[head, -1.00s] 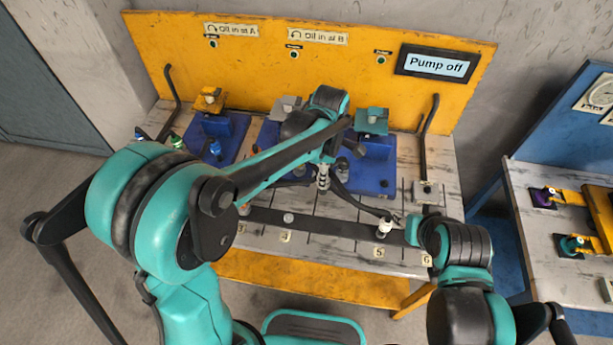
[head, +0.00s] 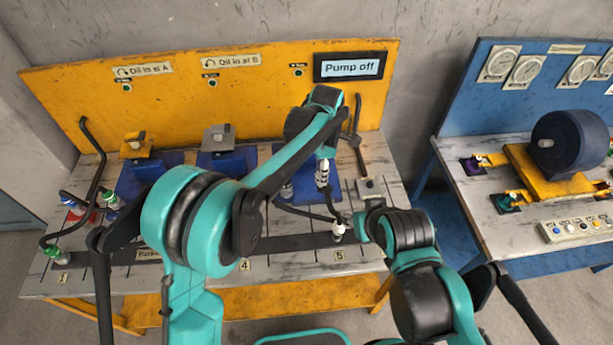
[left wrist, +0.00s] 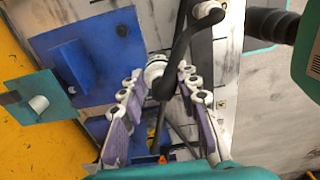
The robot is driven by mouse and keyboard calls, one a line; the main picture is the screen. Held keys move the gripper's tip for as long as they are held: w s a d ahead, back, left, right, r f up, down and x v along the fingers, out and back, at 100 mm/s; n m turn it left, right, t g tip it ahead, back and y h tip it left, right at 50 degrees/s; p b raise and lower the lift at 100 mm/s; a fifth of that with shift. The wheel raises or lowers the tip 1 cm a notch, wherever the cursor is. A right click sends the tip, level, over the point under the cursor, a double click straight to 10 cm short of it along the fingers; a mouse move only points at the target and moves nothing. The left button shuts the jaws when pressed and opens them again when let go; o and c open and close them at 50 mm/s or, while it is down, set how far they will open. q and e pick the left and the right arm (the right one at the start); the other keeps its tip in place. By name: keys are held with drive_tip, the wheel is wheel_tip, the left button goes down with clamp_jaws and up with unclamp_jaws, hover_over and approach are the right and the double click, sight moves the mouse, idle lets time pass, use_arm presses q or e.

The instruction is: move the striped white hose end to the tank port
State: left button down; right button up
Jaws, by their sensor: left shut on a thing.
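My left gripper (head: 322,178) points down over the right part of the bench, near the rightmost blue base plate. In the left wrist view its two fingers (left wrist: 160,88) are shut on a white ringed hose end (left wrist: 155,68), partly hidden by black hose (left wrist: 185,45). A second white hose end (head: 338,232) stands on the dark strip near label 5; a white end also shows at the top of the left wrist view (left wrist: 208,9). My right gripper (head: 358,222) is beside it; its fingers are too small to read. I cannot make out which port is the tank's.
Blue units with a yellow top (head: 138,146) and a grey top (head: 217,137) stand at the back. Green- and blue-capped hose ends (head: 111,200) are at the left. The panel display (head: 350,66) reads "Pump off". A second bench (head: 470,205) with a dark motor (head: 568,143) stands right.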

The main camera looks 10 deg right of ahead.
use_arm(q)
drive_tip(key=shift+w+d, duration=0.25)
drive_tip(key=shift+d, duration=0.35)
drive_tip(key=shift+w+d, duration=0.2)
drive_tip(key=shift+d, duration=0.35)
drive_tip(key=w+d+p, duration=0.3)
drive_tip(key=d+p, duration=0.2)
drive_tip(key=d, duration=0.3)
drive_tip(key=w+d+p, duration=0.3)
drive_tip(key=d+p, duration=0.1)
drive_tip(key=d, duration=0.5)
drive_tip(key=shift+d+p, duration=0.2)
drive_tip(key=shift+p, duration=0.2)
drive_tip(key=shift+w, duration=0.15)
wheel_tip(320, 180, down, 8)
drive_tip(key=b, duration=0.4)
drive_tip(key=shift+b, duration=0.4)
